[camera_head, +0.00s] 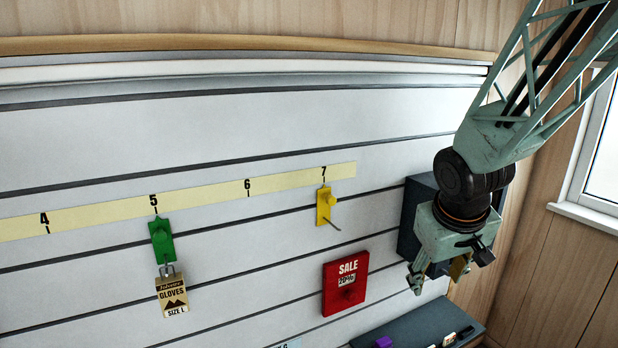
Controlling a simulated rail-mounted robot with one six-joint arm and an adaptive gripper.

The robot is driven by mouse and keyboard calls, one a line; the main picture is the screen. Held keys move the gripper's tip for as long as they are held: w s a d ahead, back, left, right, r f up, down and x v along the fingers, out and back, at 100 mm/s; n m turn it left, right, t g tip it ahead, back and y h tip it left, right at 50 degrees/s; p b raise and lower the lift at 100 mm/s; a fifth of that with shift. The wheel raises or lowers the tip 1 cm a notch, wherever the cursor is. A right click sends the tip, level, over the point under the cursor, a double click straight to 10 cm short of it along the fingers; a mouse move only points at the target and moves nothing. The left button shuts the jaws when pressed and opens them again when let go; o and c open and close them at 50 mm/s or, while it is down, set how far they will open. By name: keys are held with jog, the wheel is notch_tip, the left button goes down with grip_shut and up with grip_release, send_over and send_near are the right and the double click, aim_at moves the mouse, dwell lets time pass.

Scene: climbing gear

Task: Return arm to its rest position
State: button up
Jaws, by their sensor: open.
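My arm (530,110) comes in from the upper right. My gripper (441,281) hangs at its end, pointing down, in front of the right end of the slatted wall. Its fingers are apart and I see nothing between them. It is above the dark shelf (415,325) at the lower right. It partly covers a dark box (409,208) on the wall behind it.
A numbered yellow strip (200,203) crosses the slatted wall (200,130). A green hook (162,241) holds a gloves tag (172,295). A yellow hook (326,206) looks empty. A red sale sign (345,283) is left of my gripper. A window (600,150) is at the right.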

jog(key=s+a+r, duration=0.2)
jog(key=s+r, duration=0.2)
jog(key=s, duration=0.6)
jog(key=s+a+r+m+y, duration=0.1)
jog(key=s+a+r, duration=0.2)
jog(key=s, duration=0.8)
jog(key=s+a+r+m, duration=0.1)
jog(key=s+a+r, duration=0.1)
jog(key=s+r, duration=0.4)
jog(key=shift+s+a+r+y, duration=0.15)
jog(key=shift+s+a+y, duration=0.25)
jog(key=shift+s, duration=2.1)
jog(key=shift+c, duration=1.2)
jog(key=shift+w, duration=0.1)
